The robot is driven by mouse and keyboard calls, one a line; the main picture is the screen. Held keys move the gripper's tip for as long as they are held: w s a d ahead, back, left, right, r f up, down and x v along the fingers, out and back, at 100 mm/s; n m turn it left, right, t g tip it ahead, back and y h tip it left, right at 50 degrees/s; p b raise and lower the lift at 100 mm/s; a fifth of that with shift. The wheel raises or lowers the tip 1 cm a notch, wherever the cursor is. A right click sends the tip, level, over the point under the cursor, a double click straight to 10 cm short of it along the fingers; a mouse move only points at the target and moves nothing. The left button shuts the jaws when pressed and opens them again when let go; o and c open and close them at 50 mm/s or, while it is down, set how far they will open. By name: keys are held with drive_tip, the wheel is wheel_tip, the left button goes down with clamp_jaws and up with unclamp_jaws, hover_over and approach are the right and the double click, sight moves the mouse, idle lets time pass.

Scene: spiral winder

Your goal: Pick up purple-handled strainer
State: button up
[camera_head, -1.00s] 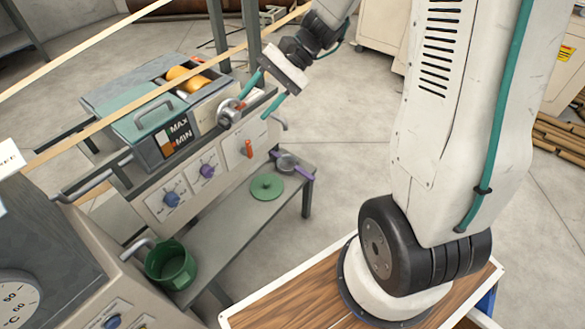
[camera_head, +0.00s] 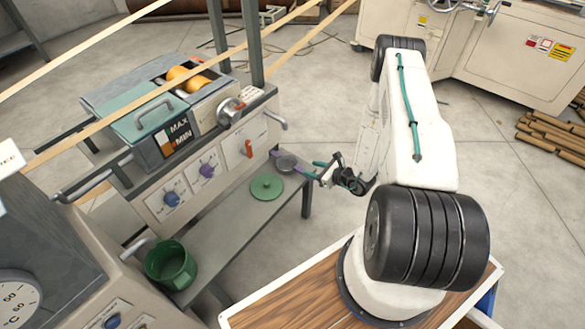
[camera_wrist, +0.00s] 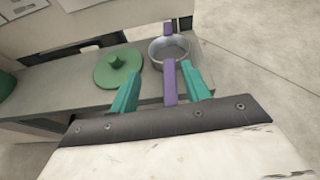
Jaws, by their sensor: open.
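The strainer (camera_head: 285,164) is a small grey bowl with a purple handle, at the right end of the low grey shelf. In the wrist view its bowl (camera_wrist: 170,50) lies beyond my fingertips, and its purple handle (camera_wrist: 170,84) points back toward my gripper. My gripper (camera_head: 318,169) is at the shelf's right end with its teal fingers open. In the wrist view my gripper (camera_wrist: 160,82) has the handle between its fingers, nearer the right one. I cannot tell whether a finger touches the handle.
A green lid (camera_head: 266,187) lies on the shelf (camera_head: 232,226) left of the strainer; a green pot (camera_head: 171,264) stands at the near end. The machine panel (camera_head: 190,185) with knobs rises behind the shelf.

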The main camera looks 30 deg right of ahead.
drive_tip(key=shift+m+h, duration=0.6)
drive_tip(key=w+f, duration=0.1)
drive_tip(key=f, duration=0.1)
drive_tip(key=w+f, duration=0.2)
drive_tip(key=w+a+f, duration=0.1)
drive_tip(key=w+f, duration=0.1)
drive_tip(key=shift+f, duration=0.25)
clamp_jaws()
